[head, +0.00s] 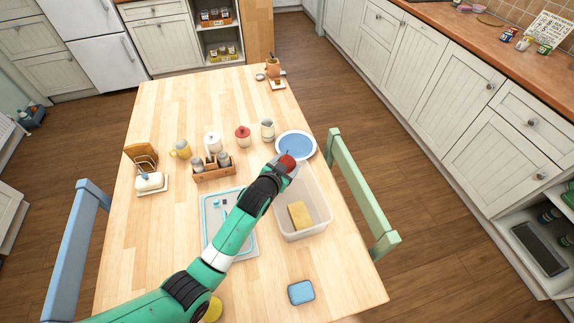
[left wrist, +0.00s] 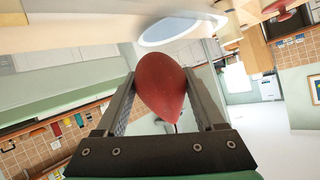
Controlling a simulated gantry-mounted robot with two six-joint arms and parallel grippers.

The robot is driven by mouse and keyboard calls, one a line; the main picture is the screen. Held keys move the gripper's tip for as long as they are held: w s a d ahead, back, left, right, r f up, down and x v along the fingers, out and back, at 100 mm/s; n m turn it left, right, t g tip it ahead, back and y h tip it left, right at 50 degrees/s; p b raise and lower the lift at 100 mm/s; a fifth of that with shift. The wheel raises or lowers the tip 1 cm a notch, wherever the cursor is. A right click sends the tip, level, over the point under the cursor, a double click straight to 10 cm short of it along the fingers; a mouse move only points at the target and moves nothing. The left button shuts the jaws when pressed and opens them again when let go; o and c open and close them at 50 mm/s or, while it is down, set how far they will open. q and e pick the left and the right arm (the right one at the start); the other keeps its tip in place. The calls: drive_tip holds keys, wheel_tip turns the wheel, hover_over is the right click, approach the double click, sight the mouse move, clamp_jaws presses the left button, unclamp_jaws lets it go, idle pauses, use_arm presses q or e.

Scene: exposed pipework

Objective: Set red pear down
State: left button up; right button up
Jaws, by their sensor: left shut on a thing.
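The red pear (left wrist: 161,85) is held between the two fingers of my left gripper (left wrist: 160,100) in the left wrist view. In the head view the pear (head: 287,162) shows as a red shape at the end of my left arm, with the left gripper (head: 284,167) around it. It appears over the near edge of a blue plate with a white rim (head: 296,140) and the far end of a clear bin. I cannot tell its height above them. My right gripper is not in view.
The clear bin (head: 321,224) holds a yellow sponge (head: 300,214). A green chair (head: 358,188) stands at the table's right edge.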

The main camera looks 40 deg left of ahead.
use_arm(q)
drive_tip(key=shift+f+b, duration=0.4)
drive_tip(key=shift+f, duration=0.05)
drive_tip(key=o, duration=1.5)
drive_tip(key=shift+r, duration=0.25)
drive_tip(key=p+v, duration=0.2)
drive_tip(key=v, duration=0.2)
drive_tip(key=p+v, duration=0.2)
drive_tip(key=v, duration=0.2)
drive_tip(key=p+v, duration=0.2)
drive_tip(key=v, duration=0.2)
drive_tip(key=shift+r, duration=0.3)
